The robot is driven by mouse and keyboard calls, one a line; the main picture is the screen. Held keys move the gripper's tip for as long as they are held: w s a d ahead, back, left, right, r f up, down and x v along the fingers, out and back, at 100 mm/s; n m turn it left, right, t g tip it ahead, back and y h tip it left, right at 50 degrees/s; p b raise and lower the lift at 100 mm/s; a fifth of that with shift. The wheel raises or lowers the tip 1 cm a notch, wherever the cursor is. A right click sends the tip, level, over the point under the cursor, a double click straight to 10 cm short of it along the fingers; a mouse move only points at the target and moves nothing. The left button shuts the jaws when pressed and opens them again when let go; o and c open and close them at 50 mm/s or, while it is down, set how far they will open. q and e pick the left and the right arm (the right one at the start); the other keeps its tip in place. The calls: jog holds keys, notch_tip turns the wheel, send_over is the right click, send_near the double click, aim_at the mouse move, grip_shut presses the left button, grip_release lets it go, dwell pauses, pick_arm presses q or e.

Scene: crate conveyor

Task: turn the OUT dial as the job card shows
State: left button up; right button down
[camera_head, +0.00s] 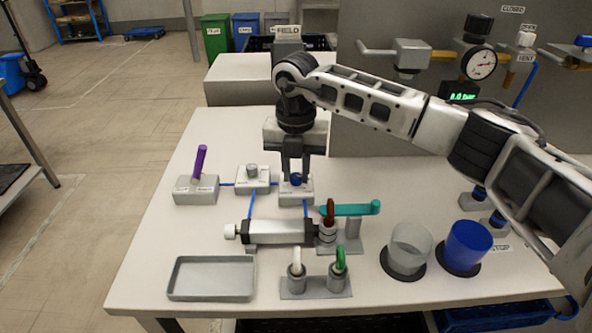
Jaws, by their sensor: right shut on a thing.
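My right gripper (296,175) reaches down from above, its arm coming in from the right. It is shut on a blue knob (297,180) on top of a small grey block (297,196). The lettering on this block is too small to read, so I cannot confirm that it is the OUT dial. A similar block with a grey knob (252,171) stands just to its left. The fingers partly hide the blue knob, and its pointing direction cannot be told. I cannot make out a job card. My left gripper is not in view.
A block with a purple lever (200,163) stands at left. A cylinder (278,231), a teal handle (350,209), a grey tray (211,279), and a clear cup (409,245) and blue cup (466,246) occupy the front. A gauge (479,63) is on the back panel.

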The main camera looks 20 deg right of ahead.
jog(key=n+b, duration=0.1)
jog(key=n, duration=0.2)
jog(key=shift+n, duration=0.4)
jog(key=n, duration=0.2)
jog(key=shift+n+b, duration=0.3)
jog(key=shift+b, duration=0.05)
jog(key=n+b, duration=0.1)
jog(key=n, duration=0.3)
jog(key=shift+n, duration=0.3)
jog(key=n, duration=0.2)
jog(key=shift+n+b, duration=0.3)
jog(key=shift+n, duration=0.1)
jog(key=n, duration=0.4)
jog(key=shift+r+b, duration=0.1)
jog(key=shift+b, duration=0.2)
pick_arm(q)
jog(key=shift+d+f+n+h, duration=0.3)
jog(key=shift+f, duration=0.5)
pick_arm(e)
jog(key=shift+n, duration=2.1)
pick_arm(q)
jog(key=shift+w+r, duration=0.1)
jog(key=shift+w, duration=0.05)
pick_arm(e)
jog(key=c, duration=1.2)
grip_release()
jog(key=shift+c, duration=0.2)
